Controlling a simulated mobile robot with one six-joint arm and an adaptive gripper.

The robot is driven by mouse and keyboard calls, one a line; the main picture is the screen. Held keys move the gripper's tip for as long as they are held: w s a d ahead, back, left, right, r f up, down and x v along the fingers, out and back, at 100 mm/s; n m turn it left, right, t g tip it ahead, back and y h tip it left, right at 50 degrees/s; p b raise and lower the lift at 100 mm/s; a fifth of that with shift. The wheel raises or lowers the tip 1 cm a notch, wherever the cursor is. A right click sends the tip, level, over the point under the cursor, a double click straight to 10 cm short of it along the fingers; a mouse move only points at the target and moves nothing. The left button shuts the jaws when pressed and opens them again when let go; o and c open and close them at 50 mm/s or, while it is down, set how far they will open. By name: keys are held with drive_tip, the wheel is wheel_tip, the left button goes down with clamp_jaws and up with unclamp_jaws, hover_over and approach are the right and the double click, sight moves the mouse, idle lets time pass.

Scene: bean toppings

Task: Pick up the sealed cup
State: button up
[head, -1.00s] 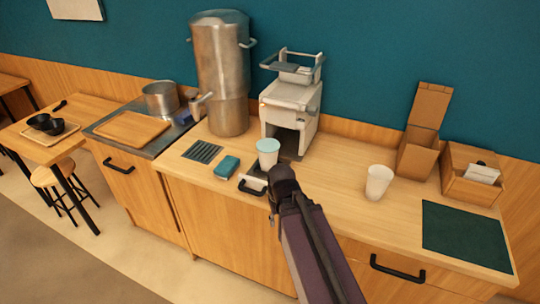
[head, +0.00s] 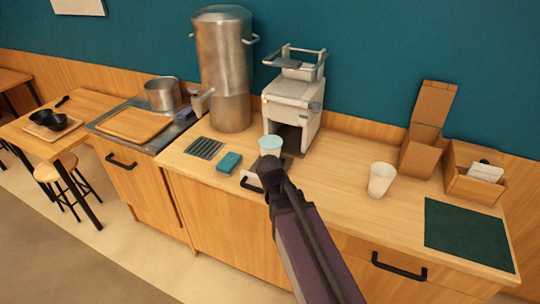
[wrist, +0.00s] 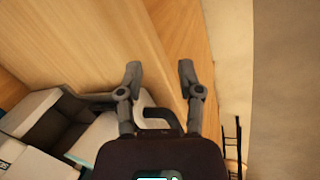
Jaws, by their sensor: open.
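The sealed cup (head: 270,147) is white with a pale blue top. It stands upright at the front opening of the white sealing machine (head: 293,100). My gripper (head: 266,168) is just in front of the cup in the head view and overlaps its lower part; I cannot tell whether they touch. In the wrist view my gripper (wrist: 160,70) has its two fingers apart with nothing between the tips. I cannot make out the cup in the wrist view.
A black handle (wrist: 158,118) is close to the fingers. A teal block (head: 229,162) and a dark grate (head: 204,148) lie left of the cup. A white cup (head: 381,180) stands to the right. A steel urn (head: 225,70) stands behind.

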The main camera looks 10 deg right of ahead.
drive_tip(key=w+a+r+n+t+h, duration=0.1)
drive_tip(key=w+n, duration=0.2)
drive_tip(key=n, duration=0.1)
drive_tip(key=w+a+r+n+t+h, duration=0.1)
drive_tip(key=w+r+n+t, duration=0.1)
drive_tip(key=w+n, duration=0.1)
drive_tip(key=w+a+r+n+t+h, duration=0.1)
drive_tip(key=w+r+n+h, duration=0.1)
drive_tip(key=n, duration=0.3)
drive_tip(key=shift+w+a+r+p, duration=0.15)
drive_tip(key=shift+w, duration=0.3)
drive_tip(key=shift+w+a+r+p, duration=0.1)
drive_tip(key=shift+w+p, duration=0.05)
drive_tip(key=shift+w, duration=0.3)
drive_tip(key=w+a+r+n+t+h, duration=0.1)
drive_tip(key=w+a+r+n+t, duration=0.3)
drive_tip(key=n, duration=0.7)
wheel_tip(320, 180, up, 2)
drive_tip(key=w+a, duration=0.2)
drive_tip(key=shift+a+t+h, duration=0.4)
drive_tip(key=shift+w+d, duration=0.1)
drive_tip(key=b+x, duration=0.3)
drive_tip(key=x, duration=0.5)
drive_tip(key=shift+w, duration=0.15)
drive_tip(key=shift+d, duration=0.1)
